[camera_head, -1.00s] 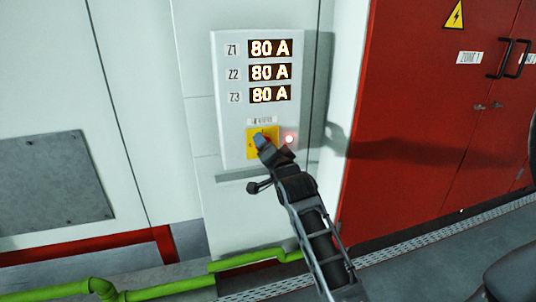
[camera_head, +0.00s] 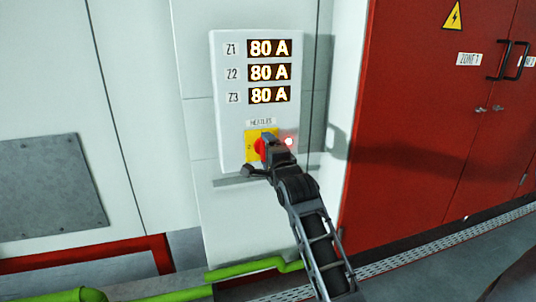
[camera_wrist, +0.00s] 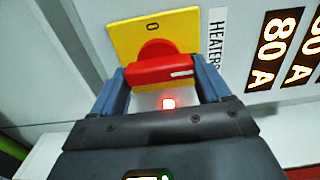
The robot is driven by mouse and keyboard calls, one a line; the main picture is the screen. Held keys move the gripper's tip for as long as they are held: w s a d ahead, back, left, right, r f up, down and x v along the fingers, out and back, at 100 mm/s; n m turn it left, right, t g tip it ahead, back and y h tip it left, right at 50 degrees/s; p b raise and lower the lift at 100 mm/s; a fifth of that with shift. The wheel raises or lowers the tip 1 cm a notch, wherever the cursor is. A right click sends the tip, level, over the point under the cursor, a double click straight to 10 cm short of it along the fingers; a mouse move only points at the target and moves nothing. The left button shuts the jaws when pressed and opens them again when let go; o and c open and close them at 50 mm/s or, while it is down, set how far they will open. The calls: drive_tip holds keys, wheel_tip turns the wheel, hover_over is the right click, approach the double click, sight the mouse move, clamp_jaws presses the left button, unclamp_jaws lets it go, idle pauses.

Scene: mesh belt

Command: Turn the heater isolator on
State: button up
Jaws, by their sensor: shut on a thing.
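The heater isolator is a red rotary handle (camera_wrist: 160,68) on a yellow plate (camera_wrist: 130,38), under a "HEATERS" label (camera_head: 261,122) on the white panel. In the head view the red handle (camera_head: 260,149) stands about upright. A "0" shows on the plate's left side there, and the white mark on the handle faces the label end. My gripper (camera_wrist: 163,80) is shut on the handle, one blue finger at each end of it. My gripper (camera_head: 268,148) hides the plate's right part in the head view.
The panel (camera_head: 232,150) has three displays (camera_head: 269,72), each reading 80 A. A lit red lamp (camera_head: 289,141) sits right of the isolator. Red cabinet doors (camera_head: 420,130) stand to the right. A green pipe (camera_head: 250,266) runs low along the wall.

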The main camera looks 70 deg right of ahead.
drive_tip(key=shift+f, duration=0.1)
idle(0.4)
drive_tip(key=o, duration=1)
drive_tip(key=shift+b+v, duration=0.4)
drive_tip(key=shift+v, duration=3.55)
drive_tip(key=s+a+f+n+t+y+p, duration=0.1)
drive_tip(key=s+a+f+n+t+y, duration=0.2)
drive_tip(key=a+n, duration=0.6)
drive_tip(key=s+a+f+n+y, duration=0.2)
drive_tip(key=a+f+n+y, duration=0.3)
drive_tip(key=a, duration=0.8)
drive_tip(key=s+a+n+y, duration=0.2)
drive_tip(key=s+a+n, duration=0.2)
drive_tip(key=s+a, duration=0.1)
drive_tip(key=s+a+r+n+y+p, duration=0.1)
drive_tip(key=s+a+n+y, duration=0.1)
drive_tip(key=s+a+n, duration=0.3)
drive_tip(key=s+a+n+y+p, duration=0.1)
drive_tip(key=s+a+n, duration=0.3)
drive_tip(key=s, duration=0.3)
drive_tip(key=shift+s+a+r+n+y, duration=0.2)
drive_tip(key=shift+a, duration=0.15)
drive_tip(key=shift+s+a+r+n+y, duration=0.2)
drive_tip(key=shift+a, duration=0.2)
